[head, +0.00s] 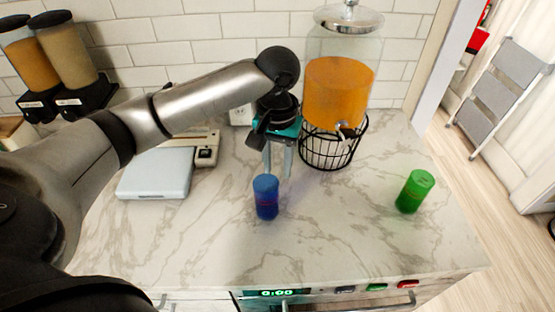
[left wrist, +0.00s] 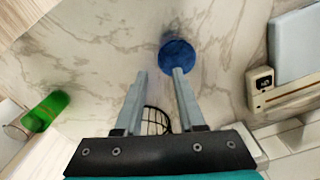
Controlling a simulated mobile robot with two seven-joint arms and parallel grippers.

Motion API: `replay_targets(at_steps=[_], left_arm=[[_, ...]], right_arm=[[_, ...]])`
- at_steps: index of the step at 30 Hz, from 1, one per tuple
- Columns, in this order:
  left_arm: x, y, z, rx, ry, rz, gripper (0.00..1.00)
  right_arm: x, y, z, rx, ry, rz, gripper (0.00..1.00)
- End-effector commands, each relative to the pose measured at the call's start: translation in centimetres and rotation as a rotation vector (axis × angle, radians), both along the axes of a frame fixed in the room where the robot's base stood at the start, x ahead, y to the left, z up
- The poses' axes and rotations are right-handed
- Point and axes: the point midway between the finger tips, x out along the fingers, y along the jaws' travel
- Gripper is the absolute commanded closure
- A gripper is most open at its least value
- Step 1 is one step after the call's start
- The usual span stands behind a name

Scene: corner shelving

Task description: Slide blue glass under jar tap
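The blue glass (head: 266,197) stands upright on the marble counter, in front of the jar and to its left. It also shows in the left wrist view (left wrist: 178,55), just beyond the right-hand fingertip. The glass jar (head: 340,85) holds orange liquid and rests in a black wire stand (head: 330,150). Its tap (head: 346,131) faces the front right. My left gripper (head: 278,172) points down behind the blue glass, left of the stand. Its fingers (left wrist: 159,72) are apart with nothing between them. I cannot tell whether a finger touches the glass. My right gripper is in neither view.
A green glass (head: 415,191) stands at the counter's right. A kitchen scale (head: 156,172) lies at the left, with two dispensers (head: 60,60) behind it. A tiled wall (head: 215,50) bounds the back. The counter between the two glasses is clear.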

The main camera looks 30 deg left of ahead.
Motion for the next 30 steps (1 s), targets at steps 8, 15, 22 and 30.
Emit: replay_targets(at_steps=[8, 15, 22, 30], left_arm=[[-0.1, 0.0, -5.4, 0.002, 0.004, -0.001, 0.61], [-0.1, 0.0, -10.1, 0.0, 0.003, -0.002, 0.61], [-0.1, 0.0, -13.2, 0.002, 0.002, -0.001, 0.61], [-0.1, 0.0, -14.2, 0.001, -0.001, -0.002, 0.61]], right_arm=[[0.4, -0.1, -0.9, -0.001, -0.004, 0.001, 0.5], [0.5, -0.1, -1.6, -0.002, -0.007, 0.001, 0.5], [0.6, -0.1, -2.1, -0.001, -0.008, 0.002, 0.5], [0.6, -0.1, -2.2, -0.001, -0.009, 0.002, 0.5]])
